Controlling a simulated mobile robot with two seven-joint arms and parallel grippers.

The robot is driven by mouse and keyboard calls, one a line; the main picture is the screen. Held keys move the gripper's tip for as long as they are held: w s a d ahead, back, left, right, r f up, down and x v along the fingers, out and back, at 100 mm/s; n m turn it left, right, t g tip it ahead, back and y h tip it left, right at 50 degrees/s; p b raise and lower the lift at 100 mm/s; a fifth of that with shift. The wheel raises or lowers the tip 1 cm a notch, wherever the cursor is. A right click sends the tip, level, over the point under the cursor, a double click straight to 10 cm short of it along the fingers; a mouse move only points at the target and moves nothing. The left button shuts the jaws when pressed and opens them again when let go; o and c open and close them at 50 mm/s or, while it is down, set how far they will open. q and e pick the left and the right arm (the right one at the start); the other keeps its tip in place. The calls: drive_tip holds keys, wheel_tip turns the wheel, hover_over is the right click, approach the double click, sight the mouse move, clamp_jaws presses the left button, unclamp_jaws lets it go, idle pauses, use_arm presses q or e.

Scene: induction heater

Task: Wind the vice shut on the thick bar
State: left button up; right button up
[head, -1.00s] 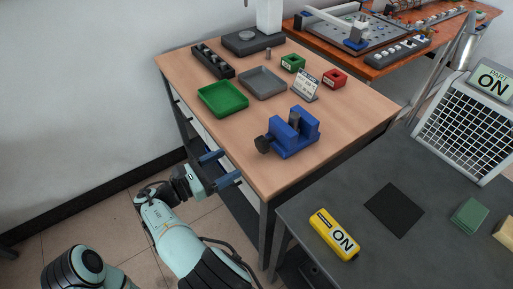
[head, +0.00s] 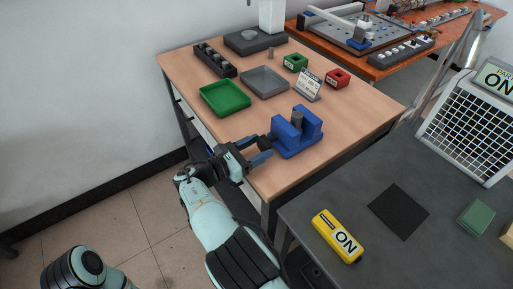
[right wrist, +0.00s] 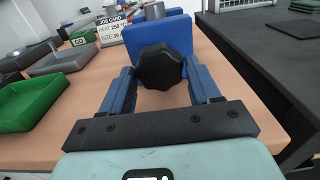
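The blue vice (head: 311,128) stands near the front edge of the wooden bench. The thick grey bar (head: 296,119) stands upright between its jaws; its top shows in the right wrist view (right wrist: 154,11). I cannot tell whether both jaws touch it. The vice's black knob (head: 264,142) faces my right gripper (head: 256,151). In the right wrist view the knob (right wrist: 160,67) sits between the fingertips, with the fingers spread on either side and no clear grip on it. My left gripper is out of view.
On the bench are a green tray (head: 225,110), a grey tray (head: 264,94), a job card (head: 308,91), and small green (head: 296,64) and red (head: 338,77) blocks. A dark table (head: 330,200) with a yellow ON box (head: 337,236) stands close at the right.

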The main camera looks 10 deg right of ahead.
drive_tip(key=c, duration=0.5)
drive_tip(key=shift+c, duration=0.2)
drive_tip(key=shift+m, duration=0.3)
